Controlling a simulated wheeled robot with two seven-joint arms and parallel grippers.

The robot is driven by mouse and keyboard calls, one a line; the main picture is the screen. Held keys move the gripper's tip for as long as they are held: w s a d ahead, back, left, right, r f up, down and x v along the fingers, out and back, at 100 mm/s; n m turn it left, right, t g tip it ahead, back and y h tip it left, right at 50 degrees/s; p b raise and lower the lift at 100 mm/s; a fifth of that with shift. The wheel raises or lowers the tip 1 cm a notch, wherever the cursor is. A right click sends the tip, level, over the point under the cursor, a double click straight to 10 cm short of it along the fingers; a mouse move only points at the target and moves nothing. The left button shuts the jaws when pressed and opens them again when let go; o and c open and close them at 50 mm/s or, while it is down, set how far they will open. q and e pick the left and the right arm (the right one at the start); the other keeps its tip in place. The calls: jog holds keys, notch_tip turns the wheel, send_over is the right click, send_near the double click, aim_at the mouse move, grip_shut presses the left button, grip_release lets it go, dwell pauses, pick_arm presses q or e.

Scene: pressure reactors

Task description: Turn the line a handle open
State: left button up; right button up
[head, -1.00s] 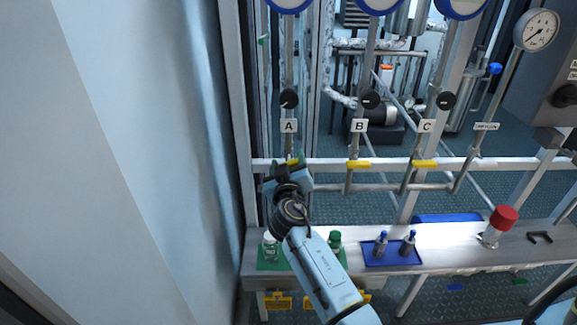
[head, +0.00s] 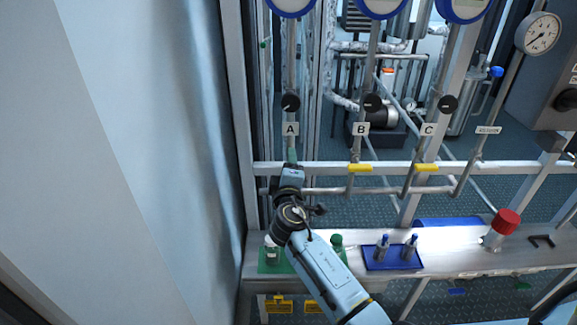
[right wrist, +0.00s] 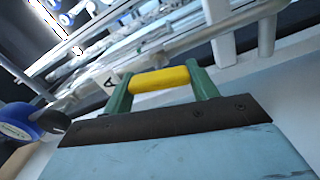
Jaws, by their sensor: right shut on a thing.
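The line A label (head: 290,129) hangs on the leftmost vertical pipe, below a black knob (head: 290,102). My right gripper (head: 291,158) is at the valve just below this label. In the right wrist view, the yellow line A handle (right wrist: 159,79) lies between the two green fingers (right wrist: 160,88), which are shut on it. In the head view the handle is hidden behind my gripper. The yellow handles of line B (head: 360,168) and line C (head: 426,168) lie level across their pipes. My left gripper is not in view.
A bench below holds a green mat (head: 268,266) with bottles, a blue tray (head: 378,263) with small metal vessels and a red-capped vessel (head: 502,229). A horizontal rail (head: 390,190) runs behind the handles. A pale wall (head: 160,160) stands close on the left.

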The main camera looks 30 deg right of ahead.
jog(key=shift+f+n, duration=0.1)
jog(key=shift+n, duration=1)
jog(key=o, duration=1)
jog(key=shift+s, duration=0.1)
jog(key=v, duration=1.3)
jog(key=shift+s+a, duration=0.1)
